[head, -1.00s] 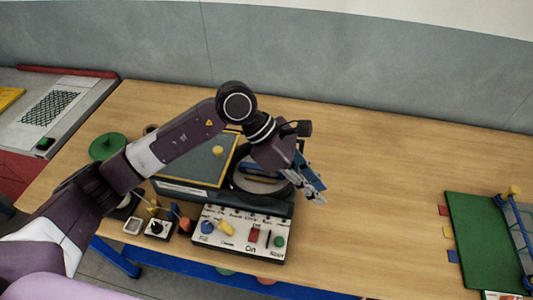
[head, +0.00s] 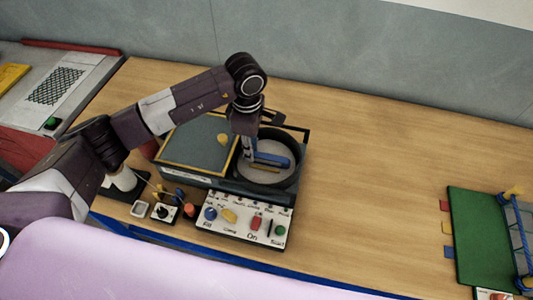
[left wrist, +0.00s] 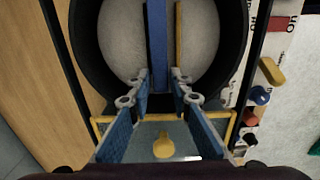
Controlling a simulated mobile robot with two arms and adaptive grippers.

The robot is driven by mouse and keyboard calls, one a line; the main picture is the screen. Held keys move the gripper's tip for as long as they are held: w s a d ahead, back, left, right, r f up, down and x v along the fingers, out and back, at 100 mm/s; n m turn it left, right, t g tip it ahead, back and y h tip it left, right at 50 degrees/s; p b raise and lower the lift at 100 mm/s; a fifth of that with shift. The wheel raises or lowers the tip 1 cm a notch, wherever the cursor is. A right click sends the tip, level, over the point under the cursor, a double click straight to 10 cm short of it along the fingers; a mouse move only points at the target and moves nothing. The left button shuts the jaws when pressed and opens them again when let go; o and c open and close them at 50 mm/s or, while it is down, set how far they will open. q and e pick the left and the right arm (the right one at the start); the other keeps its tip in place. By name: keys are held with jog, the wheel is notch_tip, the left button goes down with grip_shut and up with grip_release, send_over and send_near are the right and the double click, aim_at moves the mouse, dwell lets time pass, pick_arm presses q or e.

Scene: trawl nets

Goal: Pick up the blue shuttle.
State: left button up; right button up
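The blue shuttle (head: 270,159) is a long blue bar lying in a round black-rimmed bowl (head: 296,172) with a pale inside. It also shows in the left wrist view (left wrist: 157,40), with a thin yellow bar (left wrist: 179,35) beside it. My left gripper (head: 249,156) is pointed down at the left side of the bowl, by the shuttle's near end. In the left wrist view my left gripper (left wrist: 160,74) is open, with one fingertip on each side of the shuttle and small gaps showing. How deep the tips reach is hard to tell. My right gripper is not in view.
A green-grey lid with a yellow frame and knob (head: 223,139) is left of the bowl. A white control panel (head: 245,220) with coloured knobs is in front. A green board (head: 470,230) lies far right. The table between is clear.

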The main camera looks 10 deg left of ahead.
pick_arm(q)
jog(key=shift+f, duration=0.55)
grip_shut()
jog(key=shift+r, duration=0.1)
